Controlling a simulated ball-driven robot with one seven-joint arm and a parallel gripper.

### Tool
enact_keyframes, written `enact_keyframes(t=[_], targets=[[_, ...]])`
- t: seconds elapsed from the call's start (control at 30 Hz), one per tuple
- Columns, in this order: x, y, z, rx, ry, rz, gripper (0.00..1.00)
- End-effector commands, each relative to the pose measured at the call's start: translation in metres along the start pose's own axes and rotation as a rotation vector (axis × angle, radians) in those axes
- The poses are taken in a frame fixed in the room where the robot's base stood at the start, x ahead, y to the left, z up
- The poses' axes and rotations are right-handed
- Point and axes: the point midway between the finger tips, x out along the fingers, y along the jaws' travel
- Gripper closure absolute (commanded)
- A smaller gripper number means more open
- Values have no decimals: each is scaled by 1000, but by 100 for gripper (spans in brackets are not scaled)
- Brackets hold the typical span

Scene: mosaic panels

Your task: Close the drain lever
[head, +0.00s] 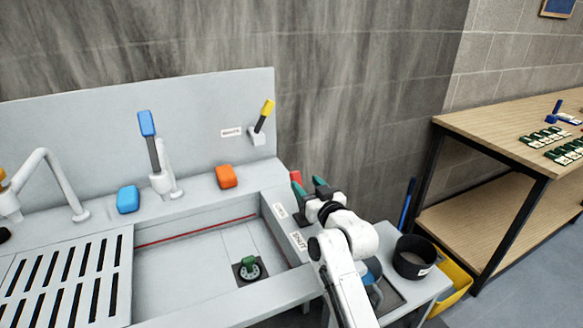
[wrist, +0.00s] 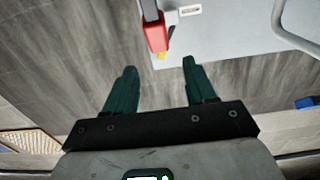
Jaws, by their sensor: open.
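A lever with a yellow handle (head: 264,113) stands tilted on the back panel, beside a small label (head: 231,133). A red block (head: 296,177) shows behind my fingers at the sink's right end. In the wrist view a red handle (wrist: 156,36) on a dark shaft, with a yellow tip, lies ahead of the fingertips. The label text is too small to read, so I cannot tell which lever is the drain's. My gripper (head: 309,183) is open and empty at the sink's right end. Its two green fingers (wrist: 159,66) stand apart, touching nothing I can make out.
A lever with a blue handle (head: 147,125) stands farther left. A drain (head: 249,269) with a green piece sits in the basin. Blue (head: 128,199) and orange (head: 226,176) blocks rest on the ledge. A black pot (head: 414,257) and a wooden table (head: 490,130) are at right.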

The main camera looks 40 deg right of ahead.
Motion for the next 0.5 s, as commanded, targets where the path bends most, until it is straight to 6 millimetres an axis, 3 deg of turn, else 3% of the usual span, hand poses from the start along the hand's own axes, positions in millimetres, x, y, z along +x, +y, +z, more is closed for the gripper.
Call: enact_keyframes(t=[0.3,0.5], targets=[[57,0,-2,2,0,-1,45],[81,0,-1,1,0,-1,45]])
